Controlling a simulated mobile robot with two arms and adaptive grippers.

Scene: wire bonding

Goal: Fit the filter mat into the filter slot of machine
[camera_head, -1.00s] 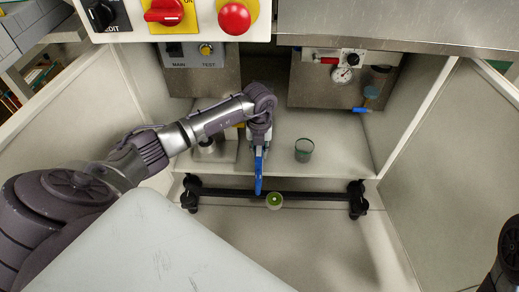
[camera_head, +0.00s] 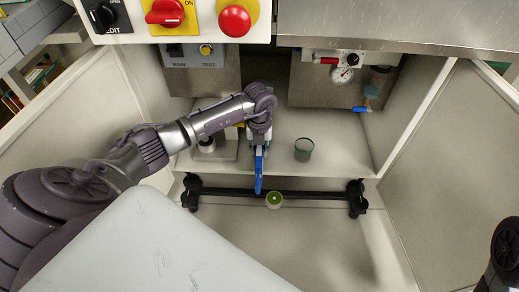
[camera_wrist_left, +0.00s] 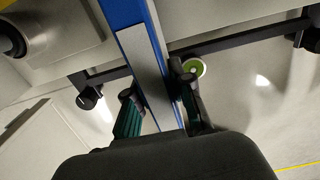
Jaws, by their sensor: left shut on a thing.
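My left gripper (camera_head: 259,140) reaches into the open lower cabinet of the machine and points down. It is shut on a thin, flat blue-and-grey piece, which looks like the filter mat (camera_head: 258,175) seen edge-on. In the left wrist view the mat (camera_wrist_left: 148,80) stands between the two dark fingers of the gripper (camera_wrist_left: 160,103), with a blue edge and a grey face. Its lower end overlaps the black bar in the head view; I cannot tell whether they touch. I cannot make out the filter slot. My right gripper is not in view.
A black bar (camera_head: 315,195) with dark end feet lies across the cabinet front. A green-and-white round thing (camera_head: 274,200) is beside it. A gauge unit (camera_head: 342,75) hangs behind. Cabinet doors stand open both sides.

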